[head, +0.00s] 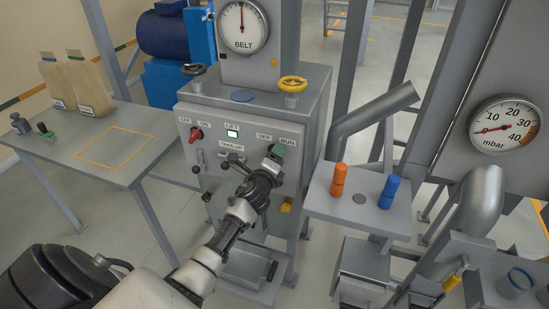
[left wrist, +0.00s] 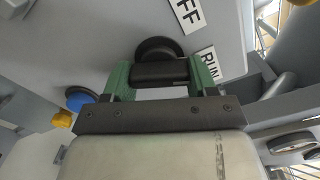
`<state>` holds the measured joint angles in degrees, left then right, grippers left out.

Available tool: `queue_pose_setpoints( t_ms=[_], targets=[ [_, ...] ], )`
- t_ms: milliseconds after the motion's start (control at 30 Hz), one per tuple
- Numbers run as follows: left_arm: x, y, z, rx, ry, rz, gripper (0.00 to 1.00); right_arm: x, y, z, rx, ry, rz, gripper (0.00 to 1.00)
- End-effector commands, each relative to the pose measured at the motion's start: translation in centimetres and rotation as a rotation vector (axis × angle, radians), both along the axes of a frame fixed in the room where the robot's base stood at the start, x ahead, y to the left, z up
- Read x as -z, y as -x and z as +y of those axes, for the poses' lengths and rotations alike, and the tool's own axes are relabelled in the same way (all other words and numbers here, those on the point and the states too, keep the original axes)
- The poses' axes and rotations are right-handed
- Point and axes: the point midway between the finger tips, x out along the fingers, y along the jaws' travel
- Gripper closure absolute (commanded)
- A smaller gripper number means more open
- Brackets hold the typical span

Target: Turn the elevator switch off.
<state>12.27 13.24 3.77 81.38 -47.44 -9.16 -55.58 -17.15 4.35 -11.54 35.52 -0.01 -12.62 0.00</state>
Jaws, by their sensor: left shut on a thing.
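A grey control panel (head: 234,158) faces me. My left gripper (head: 275,153) is at these labels and largely hides the switch there. In the left wrist view, its green fingers (left wrist: 158,76) are shut on the black bar of that round rotary switch (left wrist: 157,50). The RUN label is beside the right finger. My right gripper is not in view.
A yellow handwheel (head: 293,84) and a dark handwheel (head: 194,70) stand above the panel. A small shelf (head: 356,206) at right bears an orange and a blue cylinder. A table (head: 95,150) with jugs stands at left.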

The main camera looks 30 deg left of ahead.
Motion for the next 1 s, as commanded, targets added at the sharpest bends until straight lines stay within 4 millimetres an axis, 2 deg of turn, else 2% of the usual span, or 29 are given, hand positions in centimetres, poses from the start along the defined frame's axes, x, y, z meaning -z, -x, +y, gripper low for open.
queue_pose_setpoints(
  t_ms=[700, 1000],
  targets=[
    [-0.34, 0.00, -0.07, 0.000, 0.614, -0.147, 0.66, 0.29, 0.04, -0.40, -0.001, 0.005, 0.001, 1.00],
    [-0.46, 0.01, -0.06, 0.000, 0.821, -0.196, 0.66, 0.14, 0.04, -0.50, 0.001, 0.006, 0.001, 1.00]
  ],
)
